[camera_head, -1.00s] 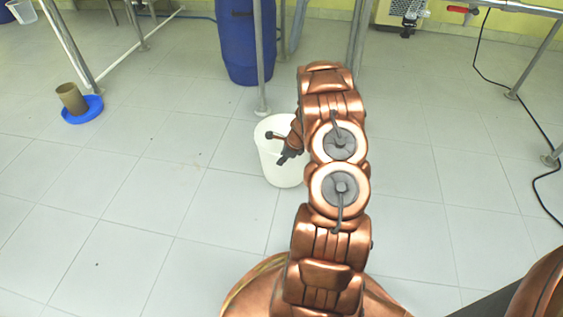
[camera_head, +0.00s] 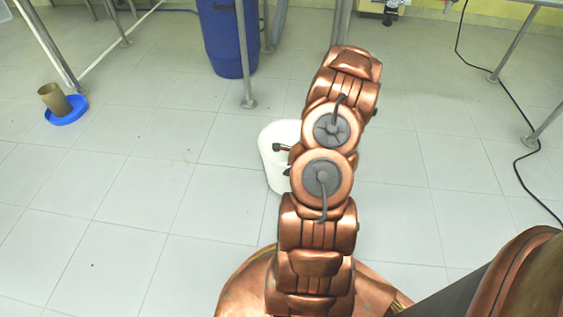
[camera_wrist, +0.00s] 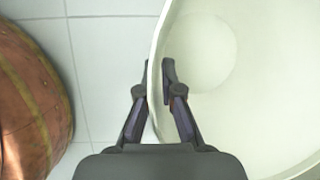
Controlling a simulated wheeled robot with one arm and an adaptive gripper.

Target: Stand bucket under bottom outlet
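A white bucket (camera_head: 275,160) is left of my arm in the head view, its right side hidden behind the arm. In the wrist view its rim and inside (camera_wrist: 245,90) fill the right half. My gripper (camera_wrist: 154,82) straddles the bucket's wall at the rim, one finger outside and one inside, closed down close to it. In the head view only a small dark bit of the gripper shows at the bucket. Whether the bucket's base touches the floor is hard to tell. A dark fitting (camera_head: 391,12) hangs at the top edge, cut off; I cannot tell whether it is the bottom outlet.
A blue barrel (camera_head: 228,40) stands behind a metal frame post (camera_head: 243,60). A blue dish with a brown cup (camera_head: 64,108) is on the floor at left. A black cable (camera_head: 500,90) runs along the right. Frame legs stand at both sides. The middle tiled floor is clear.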

